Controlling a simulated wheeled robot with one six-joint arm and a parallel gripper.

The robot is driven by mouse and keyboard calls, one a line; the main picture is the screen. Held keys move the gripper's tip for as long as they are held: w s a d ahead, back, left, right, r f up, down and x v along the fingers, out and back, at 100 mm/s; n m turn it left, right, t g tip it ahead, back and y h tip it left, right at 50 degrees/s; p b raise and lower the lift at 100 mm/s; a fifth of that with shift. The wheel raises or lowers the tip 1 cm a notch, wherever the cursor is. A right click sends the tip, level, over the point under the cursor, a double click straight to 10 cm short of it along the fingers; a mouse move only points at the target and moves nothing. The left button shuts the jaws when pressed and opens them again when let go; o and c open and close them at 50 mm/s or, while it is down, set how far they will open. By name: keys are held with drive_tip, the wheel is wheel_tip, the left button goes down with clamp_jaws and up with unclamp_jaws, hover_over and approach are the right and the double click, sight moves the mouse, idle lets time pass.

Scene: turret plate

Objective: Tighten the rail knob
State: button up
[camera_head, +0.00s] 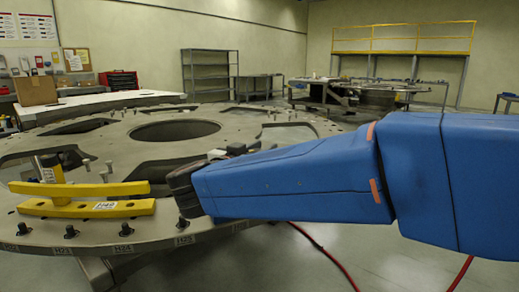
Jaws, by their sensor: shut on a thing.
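A yellow rail piece with two bars (85,208) lies at the left on the near part of the round turret plate (240,122). A yellow and grey post (49,169) with a label stands at its back left. My blue arm comes in from the right and ends in a dark wrist part just right of the bars. My gripper's jaws are hidden behind this arm, and so is anything in them. A dark fastener (183,223) shows below the arm's end. I cannot tell which part is the rail knob.
Several dark fasteners (125,229) line the plate's near rim, beside printed labels. The plate has a large round hole (175,130) and other cut-outs. Red hoses (325,255) run below right. A white table (95,103), a cardboard box (36,90) and shelving stand behind.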

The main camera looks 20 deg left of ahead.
drive_tip(key=shift+d+m+h, duration=0.15)
drive_tip(key=shift+m+h, duration=0.35)
drive_tip(key=shift+h, duration=0.3)
drive_tip(key=o, duration=1)
drive_tip(key=shift+r, duration=0.1)
drive_tip(key=shift+o, duration=0.2)
drive_tip(key=v, duration=1.7)
drive_tip(key=shift+s+r, duration=0.15)
drive_tip(key=shift+s, duration=0.15)
